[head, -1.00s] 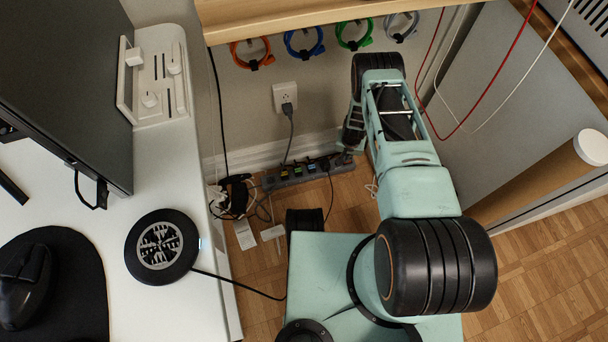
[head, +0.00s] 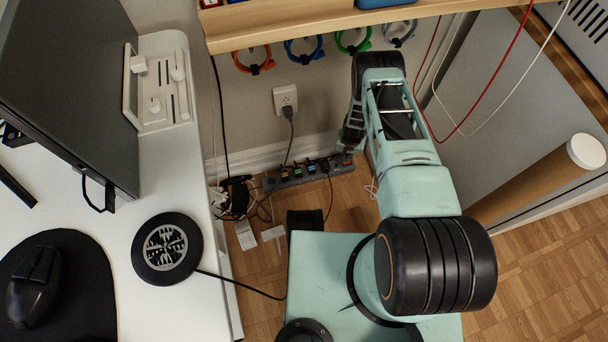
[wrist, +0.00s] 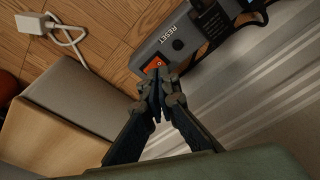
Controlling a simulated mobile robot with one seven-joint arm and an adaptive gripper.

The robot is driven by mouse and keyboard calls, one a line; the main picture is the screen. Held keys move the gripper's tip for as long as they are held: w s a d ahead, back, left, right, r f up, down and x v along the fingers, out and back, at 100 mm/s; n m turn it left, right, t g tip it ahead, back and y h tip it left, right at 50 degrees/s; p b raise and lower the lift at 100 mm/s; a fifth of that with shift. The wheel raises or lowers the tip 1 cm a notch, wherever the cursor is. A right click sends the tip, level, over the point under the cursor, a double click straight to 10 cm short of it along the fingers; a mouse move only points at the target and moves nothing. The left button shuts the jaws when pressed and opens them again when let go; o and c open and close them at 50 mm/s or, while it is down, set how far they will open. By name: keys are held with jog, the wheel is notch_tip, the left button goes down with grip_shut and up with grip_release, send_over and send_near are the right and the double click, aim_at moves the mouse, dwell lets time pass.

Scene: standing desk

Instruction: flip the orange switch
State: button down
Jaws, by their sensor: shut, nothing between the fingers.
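The orange switch (wrist: 154,65) shows in the wrist view, set in the end of a grey power strip (wrist: 176,38) beside the printed word RESET. My gripper (wrist: 158,82) is shut and empty, its fingertips at the near edge of the switch and covering part of it. I cannot tell whether the tips touch it. In the head view the power strip (head: 300,174) lies on the floor by the wall, and my gripper (head: 346,152) is at its right end, where the switch is hard to make out.
Black plugs and cables (wrist: 212,18) sit on the strip beyond the switch. A white adapter with a cord (wrist: 35,24) lies on the wooden floor. A white desk (head: 180,300) stands left, a grey cabinet (head: 500,90) right, and a wooden shelf (head: 300,25) above.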

jog(key=shift+r+p, duration=1.25)
jog(key=shift+r, duration=1.05)
